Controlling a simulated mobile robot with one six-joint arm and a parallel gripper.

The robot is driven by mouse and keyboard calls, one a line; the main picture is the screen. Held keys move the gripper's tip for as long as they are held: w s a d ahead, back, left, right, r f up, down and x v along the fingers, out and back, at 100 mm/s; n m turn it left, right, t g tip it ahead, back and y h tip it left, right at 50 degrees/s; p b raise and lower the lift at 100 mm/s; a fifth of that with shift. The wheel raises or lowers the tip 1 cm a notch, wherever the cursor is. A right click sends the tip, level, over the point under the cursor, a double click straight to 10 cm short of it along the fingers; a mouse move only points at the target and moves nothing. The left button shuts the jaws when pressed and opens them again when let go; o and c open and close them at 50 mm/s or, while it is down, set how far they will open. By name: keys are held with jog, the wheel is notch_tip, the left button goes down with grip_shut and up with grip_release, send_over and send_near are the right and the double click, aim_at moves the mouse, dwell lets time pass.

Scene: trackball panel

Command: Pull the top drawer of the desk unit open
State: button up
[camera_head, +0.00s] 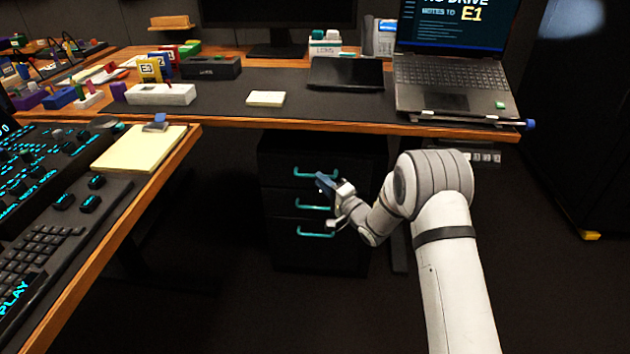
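The dark desk unit (271,240) stands under the wooden desk, with three drawers stacked on its front. Each has a teal bar handle. The top drawer (275,178) looks flush with the unit, though the dark surface makes this hard to judge. Its handle (305,174) is the highest of the three. My gripper (322,182) is in front of the unit, just below the right end of the top handle in the picture. I cannot tell whether it touches the handle, or whether its fingers are open or shut. My gripper and arm hide part of the unit's right side.
The desk edge (330,124) runs above the unit. A laptop (450,75), a black tablet-like device (345,73) and a pale notepad (266,98) lie on the desk. A side desk (105,243) with a keyboard stands at the left. The floor before the unit looks clear.

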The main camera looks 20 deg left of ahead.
jog(key=shift+b+x, duration=0.35)
jog(key=shift+x, duration=1.3)
jog(key=shift+c, duration=0.2)
grip_shut()
